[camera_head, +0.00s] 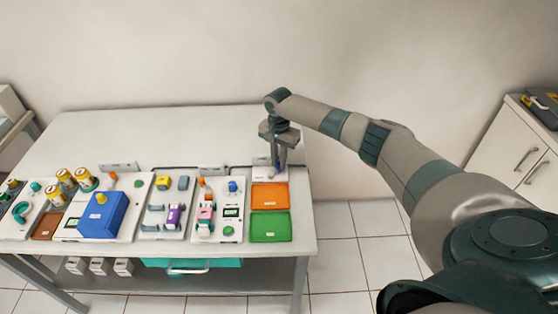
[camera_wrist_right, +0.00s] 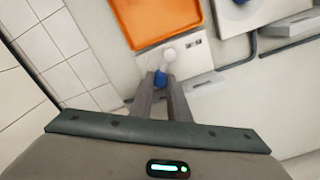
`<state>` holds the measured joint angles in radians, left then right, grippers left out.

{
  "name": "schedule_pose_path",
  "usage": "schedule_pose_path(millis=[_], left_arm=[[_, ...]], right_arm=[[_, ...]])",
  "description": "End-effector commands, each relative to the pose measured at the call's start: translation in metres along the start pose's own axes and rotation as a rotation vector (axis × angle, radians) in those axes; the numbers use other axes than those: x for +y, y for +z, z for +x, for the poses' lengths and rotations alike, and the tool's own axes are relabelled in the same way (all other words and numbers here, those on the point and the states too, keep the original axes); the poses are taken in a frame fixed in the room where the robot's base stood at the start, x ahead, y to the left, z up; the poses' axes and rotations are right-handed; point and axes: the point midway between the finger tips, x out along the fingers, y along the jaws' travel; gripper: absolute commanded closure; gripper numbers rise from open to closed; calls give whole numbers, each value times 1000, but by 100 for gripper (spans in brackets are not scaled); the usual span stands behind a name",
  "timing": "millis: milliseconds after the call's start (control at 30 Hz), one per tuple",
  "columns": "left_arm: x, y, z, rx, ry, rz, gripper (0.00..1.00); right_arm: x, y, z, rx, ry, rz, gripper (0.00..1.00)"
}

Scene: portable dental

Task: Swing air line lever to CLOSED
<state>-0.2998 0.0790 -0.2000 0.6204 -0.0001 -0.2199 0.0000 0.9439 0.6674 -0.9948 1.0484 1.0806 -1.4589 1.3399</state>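A small white panel (camera_wrist_right: 188,52) stands at the table's back right, behind the orange tray. In the right wrist view it carries a round white knob (camera_wrist_right: 169,55) and a blue piece (camera_wrist_right: 160,77), which looks like the lever's handle. My right gripper (camera_head: 280,168) points down over this panel and hides most of it in the head view. In the right wrist view its fingertips (camera_wrist_right: 160,82) stand on both sides of the blue piece, which fills the narrow gap. Any OPEN or CLOSED marking is too small to read. My left gripper is out of view.
An orange tray (camera_head: 270,196) and a green tray (camera_head: 270,227) lie in front of the panel. To their left is a white unit with a blue knob (camera_head: 233,186). A blue box (camera_head: 103,214) and several cans stand further left. The table's back (camera_head: 170,130) is clear.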

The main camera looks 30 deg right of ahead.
Motion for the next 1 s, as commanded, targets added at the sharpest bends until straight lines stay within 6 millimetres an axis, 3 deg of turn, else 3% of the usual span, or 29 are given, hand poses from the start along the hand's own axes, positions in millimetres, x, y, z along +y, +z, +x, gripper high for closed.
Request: schedule_pose_path(millis=[467,1000], left_arm=[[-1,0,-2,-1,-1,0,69],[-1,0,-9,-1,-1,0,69]], right_arm=[[-2,0,-1,0,0,-42,100],[-16,0,-1,-3,-1,-392,100]])
